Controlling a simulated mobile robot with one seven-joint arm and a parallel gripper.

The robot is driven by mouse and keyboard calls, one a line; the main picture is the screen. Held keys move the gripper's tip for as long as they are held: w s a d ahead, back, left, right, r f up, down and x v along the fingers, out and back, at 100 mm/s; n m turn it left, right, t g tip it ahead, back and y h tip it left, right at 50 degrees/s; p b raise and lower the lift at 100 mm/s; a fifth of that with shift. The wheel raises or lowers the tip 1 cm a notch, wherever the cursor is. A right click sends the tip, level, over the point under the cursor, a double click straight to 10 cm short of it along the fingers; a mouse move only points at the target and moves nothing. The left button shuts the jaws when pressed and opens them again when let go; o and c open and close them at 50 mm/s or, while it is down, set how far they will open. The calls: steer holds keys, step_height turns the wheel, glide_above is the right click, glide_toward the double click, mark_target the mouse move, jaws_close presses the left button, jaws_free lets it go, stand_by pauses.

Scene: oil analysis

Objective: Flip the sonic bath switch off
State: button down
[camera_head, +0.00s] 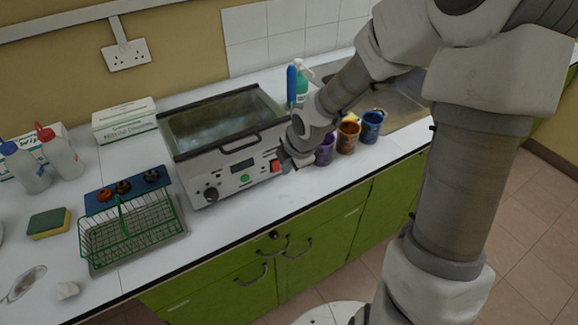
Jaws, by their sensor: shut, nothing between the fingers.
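The sonic bath (222,152) stands on the white counter, a grey box with an open dark-rimmed basin. Its front panel has a black knob (211,194), a green button (245,178), a small display (242,166) and a red switch (276,166) at the right end. My gripper (287,165) is at the right end of the panel, right beside the red switch. It is shut with nothing in it. The fingertips are small and partly hidden by my wrist, so I cannot tell whether they touch the switch or which way the switch is set.
A green wire basket (128,232) stands left of the bath. Purple (325,148), brown (347,137) and blue (370,127) pots stand close to the right of my gripper, before the sink (402,103). Bottles and boxes stand at the left. The counter front is clear below the panel.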

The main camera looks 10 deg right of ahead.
step_height(320, 180, up, 10)
steer(key=s+p, duration=0.2)
steer(key=p, duration=0.4)
steer(key=shift+d, duration=0.35)
steer(key=shift+f, duration=0.1)
